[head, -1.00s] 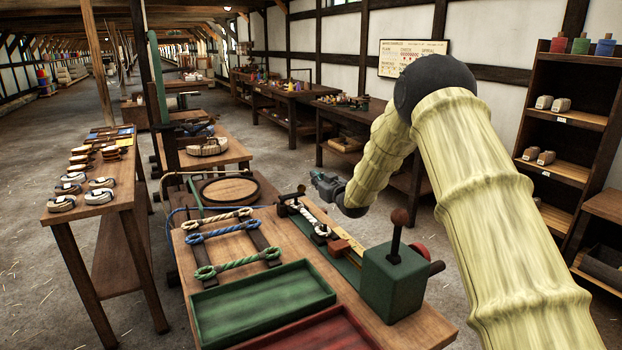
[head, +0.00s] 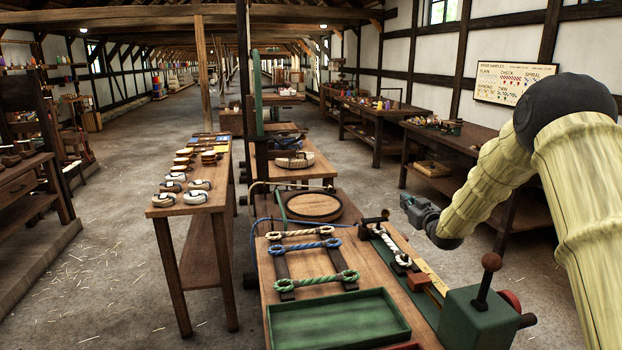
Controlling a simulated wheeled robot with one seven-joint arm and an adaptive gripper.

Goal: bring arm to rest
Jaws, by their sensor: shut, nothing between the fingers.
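My gripper (head: 408,203) shows small in the head view, at the end of my arm in its pale yellow sleeve. It is in the air near the right rear side of the rope bench (head: 385,260). Its fingers point left in the picture. It looks shut and carries nothing. My arm folds at a dark elbow at the upper right, and the upper part runs down out of the frame.
Below my gripper stands a bench-top device with a green block (head: 480,318) and a ball-topped lever. A green tray (head: 338,322) and several rope pieces, one green (head: 316,281), lie left of it.

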